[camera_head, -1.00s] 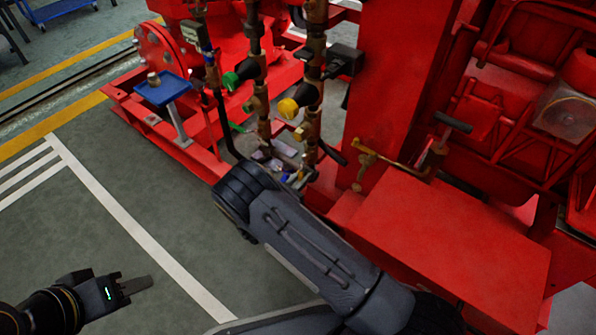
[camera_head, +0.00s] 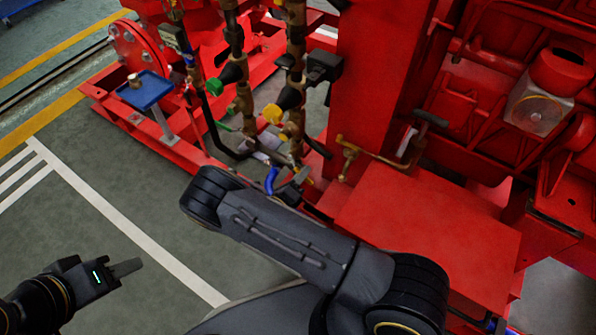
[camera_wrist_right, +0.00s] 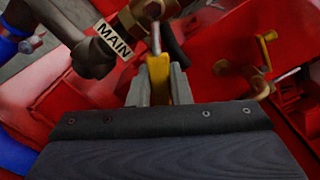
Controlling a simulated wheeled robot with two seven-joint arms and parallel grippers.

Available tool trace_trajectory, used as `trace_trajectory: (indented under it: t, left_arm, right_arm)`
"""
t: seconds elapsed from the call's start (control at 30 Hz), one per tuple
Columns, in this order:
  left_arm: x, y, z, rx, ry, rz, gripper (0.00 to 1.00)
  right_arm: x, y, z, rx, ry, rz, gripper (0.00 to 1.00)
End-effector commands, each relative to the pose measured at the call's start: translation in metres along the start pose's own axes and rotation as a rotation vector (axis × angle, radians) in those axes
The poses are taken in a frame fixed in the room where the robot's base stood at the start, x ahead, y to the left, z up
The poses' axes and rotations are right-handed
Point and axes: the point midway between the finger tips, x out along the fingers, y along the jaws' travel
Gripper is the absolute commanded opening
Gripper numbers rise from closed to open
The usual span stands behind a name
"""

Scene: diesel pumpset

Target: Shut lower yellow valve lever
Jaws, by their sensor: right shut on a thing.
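The lower yellow valve lever (camera_wrist_right: 158,78) stands upright between the fingers of my right gripper (camera_wrist_right: 160,84) in the right wrist view. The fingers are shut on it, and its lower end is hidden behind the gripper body. Brass valve parts (camera_wrist_right: 145,14) show just above the lever. In the head view, my right forearm hides most of the right gripper, low beside the pipes. My left gripper (camera_head: 126,268) is at the lower left above bare floor, away from the pumpset. It is seen from the side, so its finger gap does not show.
A grey pipe with a "MAIN" label (camera_wrist_right: 112,38) is close left of the right gripper, with a blue part (camera_wrist_right: 12,42) beyond. The vertical pipes carry a green knob (camera_head: 215,86) and a yellow knob (camera_head: 272,113). A red box (camera_head: 430,235) stands right. Floor at left is clear.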

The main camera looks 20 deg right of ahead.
Motion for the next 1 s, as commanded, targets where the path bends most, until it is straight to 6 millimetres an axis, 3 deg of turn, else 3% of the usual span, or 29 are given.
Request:
trace_trajectory:
  t: [0.5,1.0]
  left_arm:
    - [-0.023,0.011,-0.012,0.0,0.0,0.0,0.36]
    - [-0.027,0.013,-0.014,0.0,0.0,0.0,0.36]
  right_arm:
    - [-0.001,-0.025,0.006,-0.403,0.0,0.002,0.0]
    - [-0.001,-0.03,0.008,-0.523,-0.001,0.002,0.0]
